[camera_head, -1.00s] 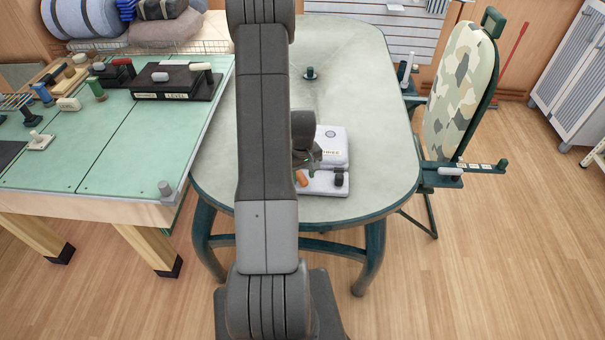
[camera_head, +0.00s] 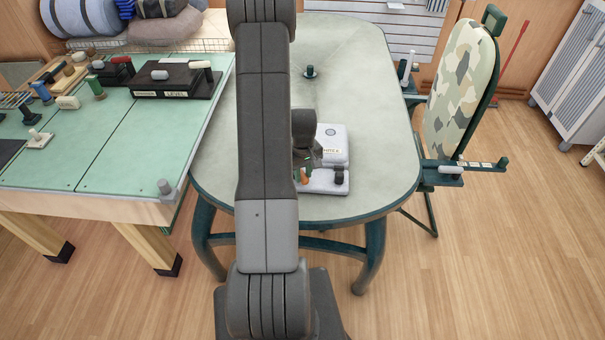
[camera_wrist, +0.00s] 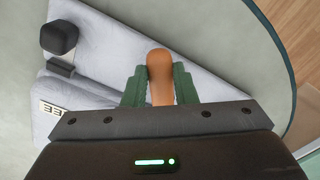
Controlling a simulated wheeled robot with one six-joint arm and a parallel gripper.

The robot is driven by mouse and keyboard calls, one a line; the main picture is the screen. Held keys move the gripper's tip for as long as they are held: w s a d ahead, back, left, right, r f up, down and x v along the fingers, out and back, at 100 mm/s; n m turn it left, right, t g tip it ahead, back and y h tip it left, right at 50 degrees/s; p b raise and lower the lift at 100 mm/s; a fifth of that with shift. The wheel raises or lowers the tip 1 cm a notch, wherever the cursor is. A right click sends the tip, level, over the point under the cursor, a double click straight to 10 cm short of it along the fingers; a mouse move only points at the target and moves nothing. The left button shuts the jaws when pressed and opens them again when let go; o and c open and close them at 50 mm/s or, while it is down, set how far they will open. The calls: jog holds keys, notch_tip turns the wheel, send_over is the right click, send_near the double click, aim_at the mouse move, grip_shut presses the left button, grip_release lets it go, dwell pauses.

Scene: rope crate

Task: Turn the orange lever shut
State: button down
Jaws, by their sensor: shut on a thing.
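The orange lever (camera_wrist: 159,68) is in the middle of the wrist view, between the two green fingers of my gripper (camera_wrist: 160,84). My gripper is shut on it, and the lever's rounded end stands out past the fingertips. In the head view a small part of the orange lever (camera_head: 304,175) shows at the front of the white device (camera_head: 333,143). My arm hides the device's left part. The lever's lower end is hidden behind the gripper body in the wrist view.
A black knob (camera_wrist: 60,37) stands on the device's pale base (camera_wrist: 108,50); it also shows in the head view (camera_head: 339,177). The oval table (camera_head: 375,80) is mostly clear, with a small dark peg (camera_head: 310,72) farther back. A green workbench (camera_head: 125,140) stands on the left.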

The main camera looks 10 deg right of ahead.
jog(key=shift+w+d+f+n+b, duration=0.2)
jog(key=shift+d+n+b, duration=0.25)
jog(key=shift+n+b, duration=0.55)
jog(key=n+b, duration=0.1)
jog(key=w+d+n+b, duration=0.1)
jog(key=n, duration=0.1)
jog(key=shift+d+n+b, duration=0.15)
jog(key=shift+n+b, duration=0.15)
jog(key=shift+b, duration=0.05)
jog(key=shift+w+d+r+n+b, duration=0.1)
jog(key=shift+w+d+n+b, duration=0.2)
jog(key=shift+n, duration=0.3)
jog(key=shift+w+d+n+b, duration=0.15)
jog(key=shift+n+b, duration=0.25)
jog(key=shift+n, duration=0.2)
jog(key=shift+w+d+r+n+b, duration=0.1)
jog(key=shift+w+n+b, duration=0.2)
jog(key=shift+n, duration=0.5)
jog(key=shift+w+d+r+n+b, duration=0.1)
jog(key=shift+w+n+b, duration=0.2)
jog(key=shift+n, duration=0.5)
jog(key=c, duration=1.2)
grip_release()
jog(key=shift+o, duration=0.2)
notch_tip(320, 180, up, 14)
jog(key=shift+f+b, duration=0.15)
jog(key=shift+b, duration=0.2)
